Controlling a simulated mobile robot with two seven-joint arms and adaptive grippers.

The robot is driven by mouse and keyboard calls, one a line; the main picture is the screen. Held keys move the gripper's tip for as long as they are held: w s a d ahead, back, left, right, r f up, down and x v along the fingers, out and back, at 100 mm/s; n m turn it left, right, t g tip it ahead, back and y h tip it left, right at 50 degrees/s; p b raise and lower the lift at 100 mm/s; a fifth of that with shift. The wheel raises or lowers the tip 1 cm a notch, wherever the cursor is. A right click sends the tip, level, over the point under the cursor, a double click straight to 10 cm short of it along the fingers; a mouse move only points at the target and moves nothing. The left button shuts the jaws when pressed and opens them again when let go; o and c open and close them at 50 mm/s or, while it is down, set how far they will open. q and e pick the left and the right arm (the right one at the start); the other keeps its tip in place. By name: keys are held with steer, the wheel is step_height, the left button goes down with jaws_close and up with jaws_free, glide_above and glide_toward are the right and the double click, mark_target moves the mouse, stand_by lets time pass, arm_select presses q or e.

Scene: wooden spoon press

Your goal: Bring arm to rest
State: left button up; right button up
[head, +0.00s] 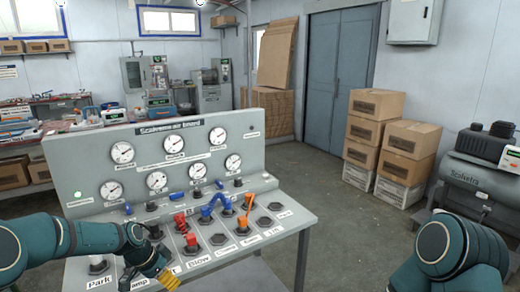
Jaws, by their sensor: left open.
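My left arm comes in from the left, and its gripper (150,268) is over the front left part of the sloped control desk (262,243). Its jaws are open. Yellow parts show at its tip, and I cannot tell whether it touches the desk. It hides some of the labels and fittings below it. Part of my right arm shows at the lower right, bent beside the desk; its gripper is out of view. I see no clear wooden spoon.
A panel of dial gauges (157,179) rises behind. Cardboard boxes (408,138) and a dark compressor (470,190) stand at the right. Floor between desk and boxes is clear.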

arm_select(q)
steer(key=s+d+f+n, duration=0.6)
steer(key=s+d+f, duration=0.6)
steer(key=s+d, duration=0.1)
steer(key=s+d+f+n, duration=0.1)
steer(key=s+n, duration=0.1)
steer(key=s, duration=0.4)
steer(key=s+d+f+n, duration=0.2)
steer(key=s, duration=0.5)
steer(key=shift+d+f+n+g+y, duration=0.15)
steer(key=shift+f+n+g+y, duration=0.1)
steer(key=shift+n+g+y, duration=0.05)
